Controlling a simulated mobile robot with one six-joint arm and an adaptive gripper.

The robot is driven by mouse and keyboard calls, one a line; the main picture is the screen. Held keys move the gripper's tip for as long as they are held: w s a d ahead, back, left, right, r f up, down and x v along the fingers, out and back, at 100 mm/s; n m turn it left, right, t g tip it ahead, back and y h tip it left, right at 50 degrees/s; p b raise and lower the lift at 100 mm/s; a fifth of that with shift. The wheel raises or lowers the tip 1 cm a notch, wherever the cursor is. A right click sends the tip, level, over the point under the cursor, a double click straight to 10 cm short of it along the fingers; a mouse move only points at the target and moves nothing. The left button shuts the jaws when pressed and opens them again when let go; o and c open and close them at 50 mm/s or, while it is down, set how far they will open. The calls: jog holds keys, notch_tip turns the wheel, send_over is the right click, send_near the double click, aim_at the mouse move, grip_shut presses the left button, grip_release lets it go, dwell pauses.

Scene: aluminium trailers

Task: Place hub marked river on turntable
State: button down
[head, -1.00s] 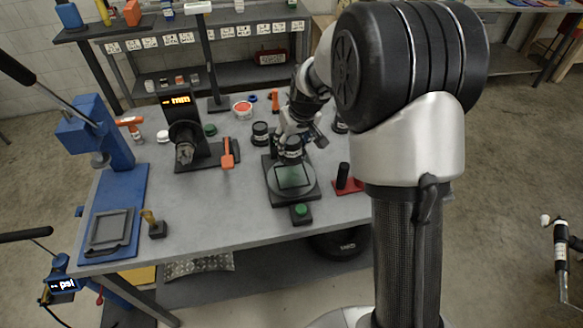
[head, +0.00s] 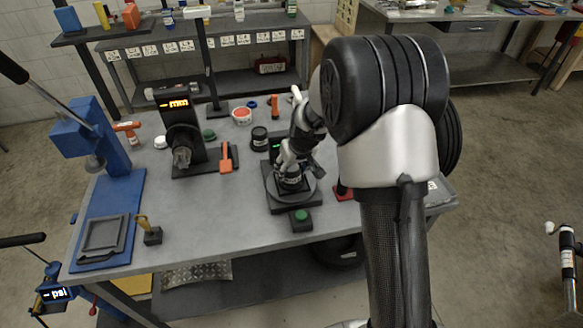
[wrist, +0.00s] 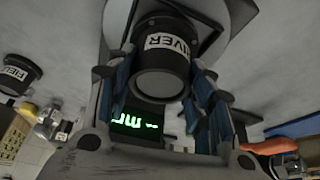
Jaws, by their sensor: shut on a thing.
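The black hub with a white label reading RIVER (wrist: 164,42) is between the blue-padded fingers of my gripper (wrist: 163,75) in the wrist view. My gripper (head: 291,166) is shut on this hub (head: 290,184) in the head view, which shows it over the middle of the turntable. The turntable has a grey round plate (head: 309,196) on a dark base, with a green button at its front. The plate also shows beyond the hub in the wrist view (wrist: 208,22). I cannot tell whether the hub touches the plate.
Another dark labelled hub (head: 259,139) stands behind the turntable; a similar one (wrist: 16,75) shows in the wrist view. A black machine with an orange display (head: 181,130) and an orange-handled tool (head: 226,158) are to the left. A blue press (head: 95,140) stands at far left.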

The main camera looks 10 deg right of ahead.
jog(key=shift+w, duration=0.1)
jog(key=c, duration=0.8)
grip_release()
jog(key=shift+f, duration=0.1)
jog(key=shift+o, duration=0.2)
jog(key=s+a+f+p+v, duration=0.15)
jog(key=p+v, duration=0.25)
jog(key=v, duration=1.7)
jog(key=s+r+m, duration=0.1)
jog(key=s+r, duration=0.2)
jog(key=s, duration=1)
jog(key=s+r+m, duration=0.1)
jog(key=s+r, duration=0.2)
jog(key=s, duration=1)
jog(key=shift+s+r+h, duration=0.35)
jog(key=shift+h, duration=0.05)
jog(key=shift+d, duration=0.1)
